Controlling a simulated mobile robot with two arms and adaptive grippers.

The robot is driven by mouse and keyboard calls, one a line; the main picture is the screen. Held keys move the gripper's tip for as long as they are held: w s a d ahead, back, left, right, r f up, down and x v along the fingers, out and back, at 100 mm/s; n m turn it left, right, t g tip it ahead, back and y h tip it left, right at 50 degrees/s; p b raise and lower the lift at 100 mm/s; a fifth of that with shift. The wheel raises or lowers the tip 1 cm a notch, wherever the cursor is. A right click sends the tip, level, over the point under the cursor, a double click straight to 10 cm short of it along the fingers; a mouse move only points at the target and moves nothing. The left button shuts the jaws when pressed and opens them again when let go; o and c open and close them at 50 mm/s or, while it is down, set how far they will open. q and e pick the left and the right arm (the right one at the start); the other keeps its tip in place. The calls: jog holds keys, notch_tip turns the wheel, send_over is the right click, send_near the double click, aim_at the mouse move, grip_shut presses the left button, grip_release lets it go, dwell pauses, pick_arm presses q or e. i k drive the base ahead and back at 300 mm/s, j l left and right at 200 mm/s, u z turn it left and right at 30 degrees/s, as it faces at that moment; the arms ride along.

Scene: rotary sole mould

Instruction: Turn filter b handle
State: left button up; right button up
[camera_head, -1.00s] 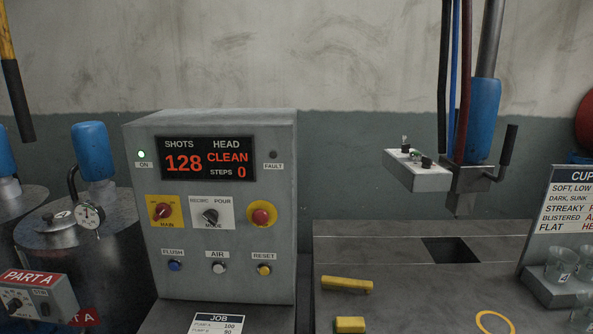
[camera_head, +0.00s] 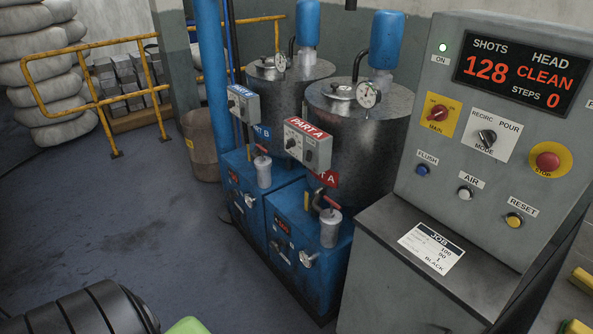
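The part B unit stands in the middle, behind the part A unit, with a blue "PART B" sign (camera_head: 236,76) on its grey control box (camera_head: 243,104). On its blue base sits a small grey filter canister (camera_head: 264,174), which I take as filter B. A small red handle (camera_head: 262,149) shows at its top. A similar canister (camera_head: 330,230) with a red handle (camera_head: 333,202) stands nearer, on the part A base. Neither of my grippers is in view.
The grey control cabinet (camera_head: 400,230) fills the right side. A yellow railing (camera_head: 90,105), stacked pale sacks (camera_head: 45,75) and a brown bin (camera_head: 200,145) stand at the back left. The floor (camera_head: 130,215) left of the units is clear. A black ribbed object (camera_head: 85,312) fills the lower left corner.

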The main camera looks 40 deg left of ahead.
aim_at(262, 149)
jog(key=u, duration=1.15)
